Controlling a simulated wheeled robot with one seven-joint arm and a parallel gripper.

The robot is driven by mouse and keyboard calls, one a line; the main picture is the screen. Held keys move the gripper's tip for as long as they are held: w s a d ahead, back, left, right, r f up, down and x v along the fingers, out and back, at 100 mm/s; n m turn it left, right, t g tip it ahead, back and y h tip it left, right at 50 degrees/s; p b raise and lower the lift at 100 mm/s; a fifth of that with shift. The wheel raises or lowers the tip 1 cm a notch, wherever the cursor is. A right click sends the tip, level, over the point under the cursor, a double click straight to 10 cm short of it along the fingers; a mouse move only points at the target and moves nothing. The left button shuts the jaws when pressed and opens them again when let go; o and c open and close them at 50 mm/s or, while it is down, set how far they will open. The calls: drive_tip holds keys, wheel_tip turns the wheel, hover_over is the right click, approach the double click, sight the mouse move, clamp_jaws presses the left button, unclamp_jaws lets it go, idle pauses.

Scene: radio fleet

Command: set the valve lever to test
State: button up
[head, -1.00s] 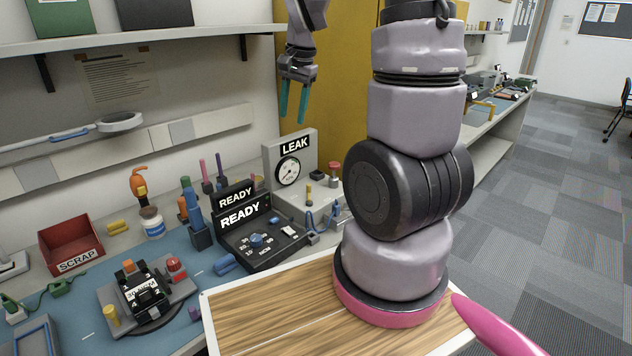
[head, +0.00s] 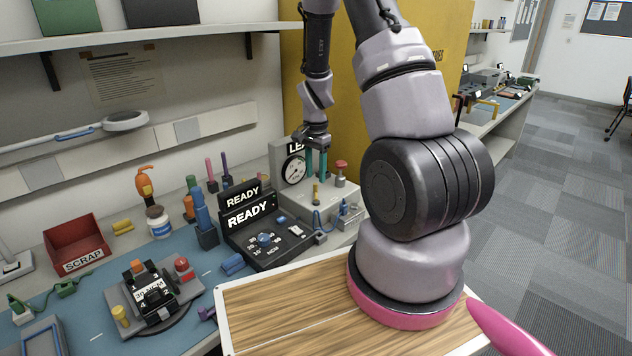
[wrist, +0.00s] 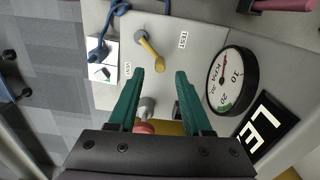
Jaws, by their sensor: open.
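The valve lever (wrist: 151,50) is a short yellow handle on a grey pivot, on the pale top of the leak tester box. In the wrist view it slants down and right from its pivot, with the TEST label (wrist: 183,40) to its right and the VENT label (wrist: 128,70) lower left. The lever also shows in the head view (head: 316,190). My gripper (wrist: 160,76) is open, with two green fingers. In the wrist view the lever's free end appears between and just beyond the fingertips. I cannot tell their exact height above it.
The gauge (wrist: 232,80) and LEAK panel stand close beside my fingers. A red knob (head: 341,165) on a grey post is close to the right finger in the head view. A blue cable runs to a small white block (wrist: 104,58). The READY unit (head: 262,235) sits in front.

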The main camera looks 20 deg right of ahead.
sight(308, 197)
drive_tip(key=shift+f, duration=1.7)
clamp_jaws()
drive_tip(key=shift+a, duration=0.1)
drive_tip(key=n, duration=0.1)
drive_tip(key=a+n, duration=0.1)
drive_tip(key=n, duration=0.1)
drive_tip(key=shift+w+a, duration=0.1)
drive_tip(key=shift+w, duration=0.05)
drive_tip(key=shift+a+n, duration=0.3)
drive_tip(key=shift+n, duration=0.5)
drive_tip(key=shift+a+n, duration=0.25)
drive_tip(key=shift+n, duration=0.55)
